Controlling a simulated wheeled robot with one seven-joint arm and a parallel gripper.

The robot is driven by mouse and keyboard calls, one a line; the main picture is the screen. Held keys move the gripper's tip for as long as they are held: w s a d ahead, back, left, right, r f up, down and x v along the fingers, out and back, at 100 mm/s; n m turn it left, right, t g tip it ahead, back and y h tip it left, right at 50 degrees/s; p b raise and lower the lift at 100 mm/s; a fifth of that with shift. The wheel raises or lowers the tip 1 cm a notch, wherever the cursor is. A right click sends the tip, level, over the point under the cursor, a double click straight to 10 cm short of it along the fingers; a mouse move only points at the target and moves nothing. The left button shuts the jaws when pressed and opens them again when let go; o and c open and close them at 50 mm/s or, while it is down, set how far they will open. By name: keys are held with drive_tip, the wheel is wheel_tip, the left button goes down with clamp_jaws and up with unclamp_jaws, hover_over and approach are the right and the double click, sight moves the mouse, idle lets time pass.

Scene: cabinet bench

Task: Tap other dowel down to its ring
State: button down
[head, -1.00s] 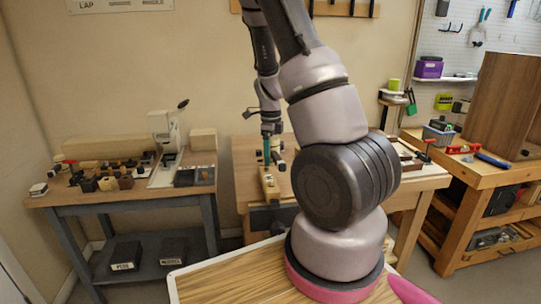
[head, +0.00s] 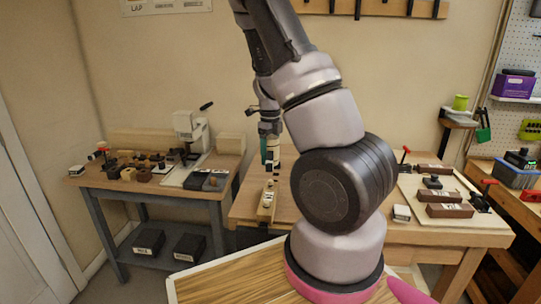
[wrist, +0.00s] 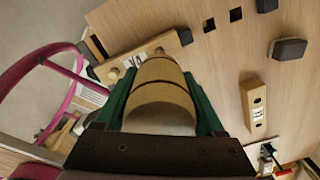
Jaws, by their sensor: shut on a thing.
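My gripper (wrist: 162,100), with green fingers, is shut on a light wooden cylinder (wrist: 160,92) with dark bands. The cylinder points away from the wrist camera, and its narrower far end reaches the wooden block (wrist: 134,62) in the picture; whether they touch I cannot tell. The rings are too small to make out.
A second block with two holes (wrist: 257,105) and a dark pad (wrist: 288,50) lie on the bench, near several square holes. A side bench with small parts (head: 140,170) stands left. A tray with dark blocks (head: 436,205) is at right.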

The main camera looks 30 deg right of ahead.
drive_tip(key=shift+f, duration=2.35)
drive_tip(key=shift+f, duration=1.35)
drive_tip(key=shift+r, duration=1)
drive_tip(key=shift+r, duration=0.1)
drive_tip(key=shift+f, duration=1.35)
drive_tip(key=shift+r, duration=1.05)
